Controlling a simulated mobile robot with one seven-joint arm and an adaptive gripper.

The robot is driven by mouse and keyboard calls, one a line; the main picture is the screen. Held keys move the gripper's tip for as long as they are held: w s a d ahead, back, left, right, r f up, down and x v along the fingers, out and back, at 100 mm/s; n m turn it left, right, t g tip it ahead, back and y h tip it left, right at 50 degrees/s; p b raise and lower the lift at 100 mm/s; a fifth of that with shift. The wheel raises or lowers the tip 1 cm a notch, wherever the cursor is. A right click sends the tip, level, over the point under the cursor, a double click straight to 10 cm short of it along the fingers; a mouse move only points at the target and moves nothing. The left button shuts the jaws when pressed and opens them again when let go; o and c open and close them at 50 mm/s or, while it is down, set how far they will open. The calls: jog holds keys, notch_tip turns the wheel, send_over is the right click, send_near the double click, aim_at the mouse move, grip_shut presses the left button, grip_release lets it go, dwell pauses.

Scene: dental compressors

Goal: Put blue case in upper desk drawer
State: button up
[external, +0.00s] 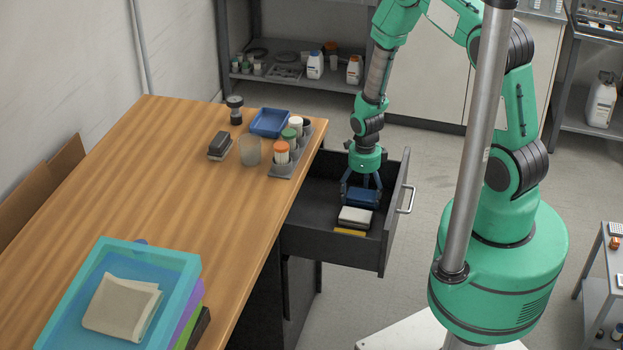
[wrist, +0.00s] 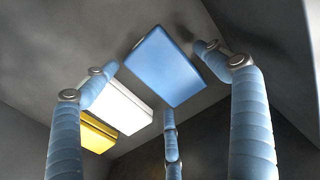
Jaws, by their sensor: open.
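The blue case (external: 362,197) lies inside the open upper desk drawer (external: 318,206), behind a white case in the external view. In the wrist view the blue case (wrist: 164,67) rests on the dark drawer floor. My gripper (external: 361,186) points down into the drawer just above the blue case. Its blue fingers (wrist: 165,105) are spread apart, with the case between and beyond them. The fingers look clear of the case, though contact at the far edge is hard to tell.
A white case (wrist: 115,106) and a yellow case (wrist: 97,134) lie beside the blue one. The drawer front with its handle (external: 407,200) stands out from the wooden desk (external: 190,190). A bottle rack (external: 290,160), blue tray (external: 269,122) and stacked trays (external: 175,262) sit on the desktop.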

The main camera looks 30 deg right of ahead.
notch_tip(320, 180, up, 12)
jog(key=p, duration=0.2)
jog(key=shift+f, duration=0.15)
dwell(0.7)
notch_tip(320, 180, up, 16)
jog(key=n+t, duration=0.1)
jog(key=n, duration=0.5)
send_over(360, 196)
jog(key=w+d, duration=0.1)
jog(key=w, duration=0.1)
jog(key=s+d+r+n+t, duration=0.1)
jog(key=s+r+n, duration=0.15)
jog(key=r, duration=0.45)
jog(key=s+d+r+n+t, duration=0.1)
jog(key=r+n, duration=0.2)
jog(key=r, duration=0.3)
jog(key=s+d+r+n+t, duration=0.2)
jog(key=s+r+n, duration=1.3)
jog(key=s+r, duration=0.5)
jog(key=shift+s+d+r+t, duration=0.3)
jog(key=shift+s, duration=0.1)
jog(key=shift+f, duration=0.1)
